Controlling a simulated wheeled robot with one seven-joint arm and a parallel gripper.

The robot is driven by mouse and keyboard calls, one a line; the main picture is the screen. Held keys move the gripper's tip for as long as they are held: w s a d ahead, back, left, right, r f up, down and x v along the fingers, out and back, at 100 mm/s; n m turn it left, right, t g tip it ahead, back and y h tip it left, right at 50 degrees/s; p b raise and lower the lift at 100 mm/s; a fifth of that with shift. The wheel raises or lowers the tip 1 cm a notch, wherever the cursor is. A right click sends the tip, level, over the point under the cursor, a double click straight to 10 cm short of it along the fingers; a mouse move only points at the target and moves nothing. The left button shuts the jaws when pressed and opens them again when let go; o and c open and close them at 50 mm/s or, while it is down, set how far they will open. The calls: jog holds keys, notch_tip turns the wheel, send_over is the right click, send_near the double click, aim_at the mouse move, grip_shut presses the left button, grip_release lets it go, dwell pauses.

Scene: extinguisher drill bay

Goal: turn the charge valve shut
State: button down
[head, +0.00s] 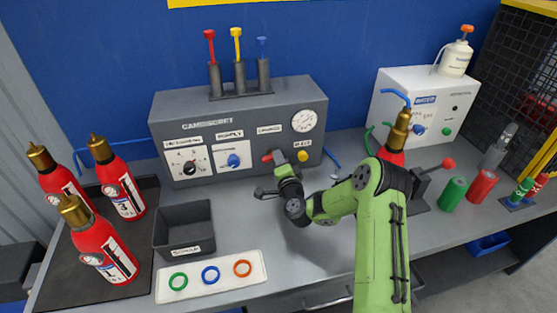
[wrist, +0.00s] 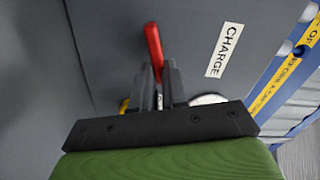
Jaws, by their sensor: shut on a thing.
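The charge valve's red lever (head: 268,157) is on the front of the grey panel box (head: 240,112), below its charge label. In the wrist view the red lever (wrist: 154,50) sticks out beyond the fingers, beside the CHARGE label (wrist: 224,50). My gripper (head: 279,165) is at the panel front, and in the wrist view its dark fingers (wrist: 160,85) are shut on the lever. The part of the lever between the fingers is hidden.
Red extinguishers (head: 122,190) stand on a dark mat at left. A grey bin (head: 183,228) and a white tray of coloured rings (head: 211,276) lie in front of the panel. Another extinguisher (head: 391,155) stands right, close behind my arm. The bench between tray and arm is clear.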

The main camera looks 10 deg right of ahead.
jog(key=shift+d+f+m, duration=0.1)
jog(key=shift+f+m, duration=0.1)
jog(key=shift+m, duration=0.6)
jog(key=shift+f+m, duration=0.15)
jog(key=shift+m, duration=0.65)
jog(key=c, duration=1.2)
grip_release()
jog(key=shift+o, duration=0.2)
jog(key=shift+s, duration=0.1)
jog(key=s+b, duration=1.5)
jog(key=shift+s, duration=0.3)
